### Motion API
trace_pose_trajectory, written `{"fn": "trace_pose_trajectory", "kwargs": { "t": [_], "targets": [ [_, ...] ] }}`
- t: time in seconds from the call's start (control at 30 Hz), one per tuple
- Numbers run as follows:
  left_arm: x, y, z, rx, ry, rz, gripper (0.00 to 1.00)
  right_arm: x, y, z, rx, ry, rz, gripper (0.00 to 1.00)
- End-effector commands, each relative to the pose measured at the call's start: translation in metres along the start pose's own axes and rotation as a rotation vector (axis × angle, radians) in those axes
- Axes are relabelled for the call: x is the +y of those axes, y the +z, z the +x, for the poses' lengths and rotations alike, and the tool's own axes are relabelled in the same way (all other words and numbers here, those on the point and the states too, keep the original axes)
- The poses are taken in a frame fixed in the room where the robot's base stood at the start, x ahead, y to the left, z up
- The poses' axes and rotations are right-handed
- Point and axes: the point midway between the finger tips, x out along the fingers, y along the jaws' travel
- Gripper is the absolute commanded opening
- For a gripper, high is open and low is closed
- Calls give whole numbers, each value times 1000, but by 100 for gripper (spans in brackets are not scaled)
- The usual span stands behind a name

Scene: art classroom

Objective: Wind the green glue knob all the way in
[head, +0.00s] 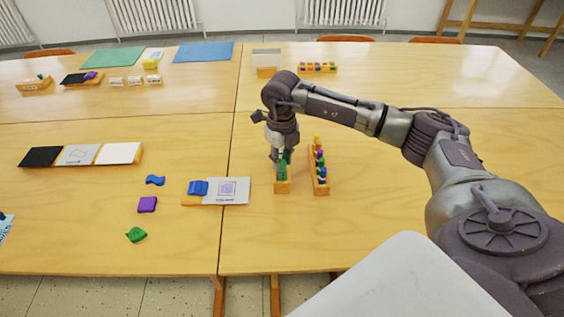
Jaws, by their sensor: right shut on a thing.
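A green glue piece (283,172) stands on a small wooden block (283,187) on the table, right of the middle seam. My right gripper (280,158) points down over it and is shut on its upper part. The fingers hide most of the knob, so I cannot tell how far in it is wound. My left gripper is not in the view.
A wooden rack (321,186) with several coloured knobs stands close on the right of the block. To the left are a card (233,190) with a blue piece (198,187), a purple piece (147,204) and a green piece (136,235). The table front right is clear.

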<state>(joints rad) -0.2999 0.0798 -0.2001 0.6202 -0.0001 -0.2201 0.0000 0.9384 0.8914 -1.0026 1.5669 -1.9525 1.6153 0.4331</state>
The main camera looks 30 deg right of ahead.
Motion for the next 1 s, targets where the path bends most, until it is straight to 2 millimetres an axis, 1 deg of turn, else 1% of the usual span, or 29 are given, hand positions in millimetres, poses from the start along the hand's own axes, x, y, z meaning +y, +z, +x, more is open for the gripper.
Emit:
{"fn": "trace_pose_trajectory", "kwargs": {
  "t": [0.03,0.8,1.0],
  "targets": [
    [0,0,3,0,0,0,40,0,0,2,1,0,-36,13],
    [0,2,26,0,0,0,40,0,-1,2,2,1,-623,13],
    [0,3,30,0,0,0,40,0,-1,2,3,1,-751,13]
  ]
}}
